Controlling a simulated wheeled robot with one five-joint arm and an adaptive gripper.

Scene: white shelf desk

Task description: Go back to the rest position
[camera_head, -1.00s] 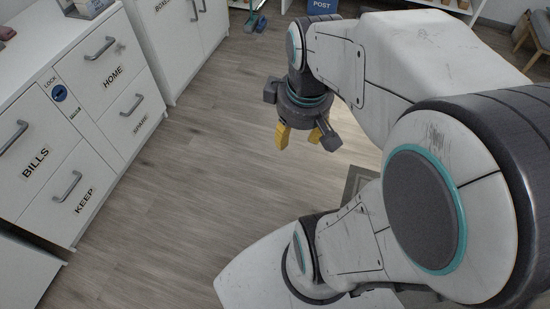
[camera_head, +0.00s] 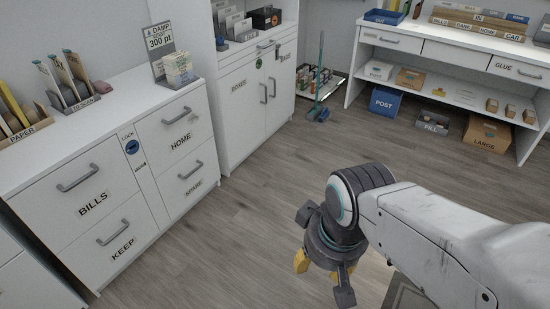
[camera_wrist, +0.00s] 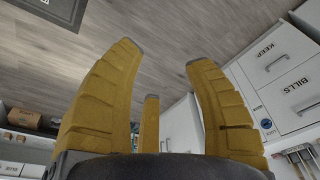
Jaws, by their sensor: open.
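My gripper (camera_head: 325,272) hangs over the open floor in the head view, pointing down, with its yellow fingers spread. The wrist view shows the yellow fingers (camera_wrist: 160,85) apart, with nothing between them but floor and distant furniture. My gripper is clear of the drawer cabinet (camera_head: 155,235) on the left and touches nothing that I can see. My white arm comes in from the lower right of the head view.
The drawer cabinet carries organizers (camera_head: 72,92) and a sign (camera_head: 160,42). The wooden floor (camera_head: 240,220) between is clear.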

